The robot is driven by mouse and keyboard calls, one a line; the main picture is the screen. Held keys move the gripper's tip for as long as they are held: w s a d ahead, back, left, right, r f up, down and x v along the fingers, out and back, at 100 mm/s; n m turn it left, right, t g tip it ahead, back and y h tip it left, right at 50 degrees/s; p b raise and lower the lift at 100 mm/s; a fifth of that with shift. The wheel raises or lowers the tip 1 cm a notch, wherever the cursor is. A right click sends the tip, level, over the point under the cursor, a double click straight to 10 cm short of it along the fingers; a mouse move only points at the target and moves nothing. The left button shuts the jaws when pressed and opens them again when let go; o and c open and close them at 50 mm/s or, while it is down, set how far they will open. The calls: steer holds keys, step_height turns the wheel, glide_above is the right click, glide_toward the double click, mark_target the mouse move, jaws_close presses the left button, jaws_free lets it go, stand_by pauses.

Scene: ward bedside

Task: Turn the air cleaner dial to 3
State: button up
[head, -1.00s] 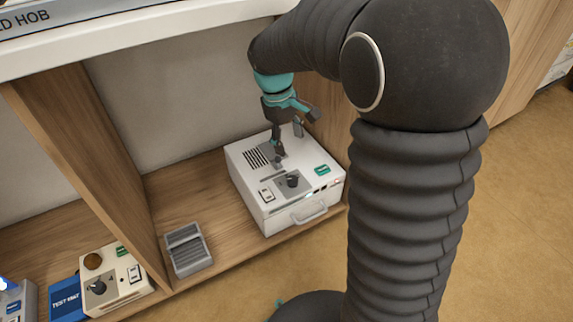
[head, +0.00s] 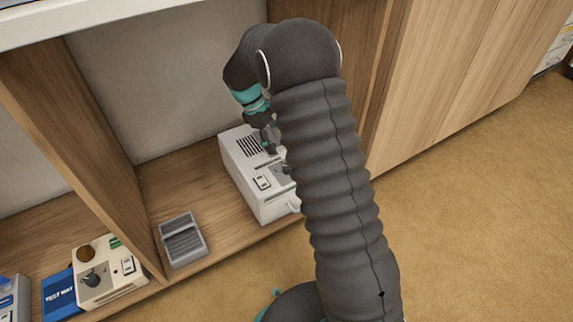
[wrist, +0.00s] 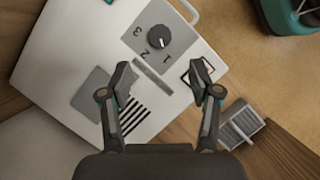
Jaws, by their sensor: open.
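The air cleaner (head: 240,170) is a white box with black vent slots, standing on the wooden shelf floor. In the wrist view its dial (wrist: 158,37) is a dark round knob on a grey panel marked 1, 2 and 3. The knob's pale mark appears to point towards 1. My gripper (wrist: 163,78) is open and empty over the box top, its fingers spread on either side of a grey slot below the dial. The dial lies ahead of the fingertips, apart from them. In the head view my arm hides the box's right part and most of the dial.
A rocker switch (wrist: 197,72) is beside the right finger, and a handle (wrist: 189,10) is on the box's front. A grey ribbed pedal (head: 183,240) lies left of the box. A beige device with its own knob (head: 108,272) and a blue box (head: 60,295) stand beyond the divider (head: 85,150).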

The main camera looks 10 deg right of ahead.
steer(key=b+x, duration=0.1)
steer(key=x, duration=0.9)
steer(key=shift+c, duration=0.2)
steer(key=c, duration=1.1)
